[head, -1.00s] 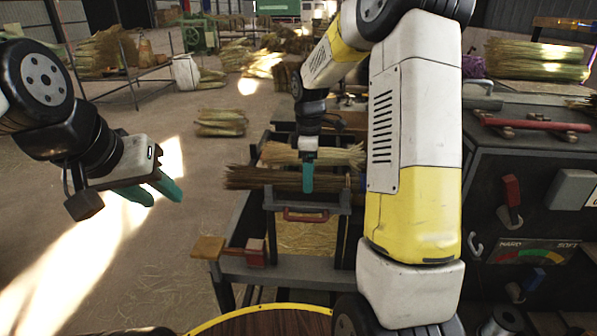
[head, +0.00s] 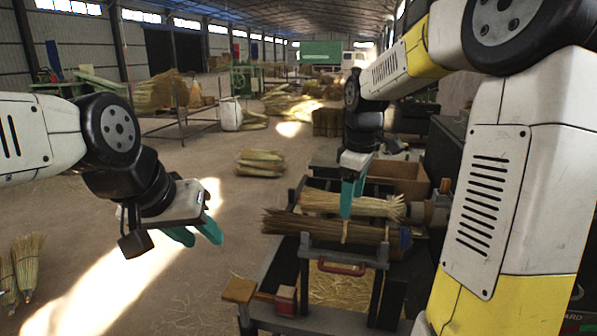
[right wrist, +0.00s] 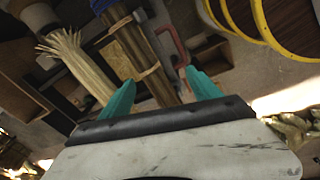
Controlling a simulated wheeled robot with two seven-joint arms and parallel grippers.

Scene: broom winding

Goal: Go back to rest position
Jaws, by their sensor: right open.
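My left gripper (head: 196,234) hangs in the air at the left of the head view. Its two teal fingers are apart and nothing is between them. My right gripper (head: 349,198) points down over the straw bundles on the bench. Its teal fingers also show in the right wrist view (right wrist: 162,92), spread apart and holding nothing. A light straw bundle (head: 318,203) and a darker bundle (head: 290,224) lie across the bench frame beneath it. Whether the fingers touch the bundles cannot be told.
The bench (head: 313,320) has a red handle (head: 341,268) and a wooden block (head: 239,290) at its front. An open cardboard box (head: 405,180) is behind the bundles.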

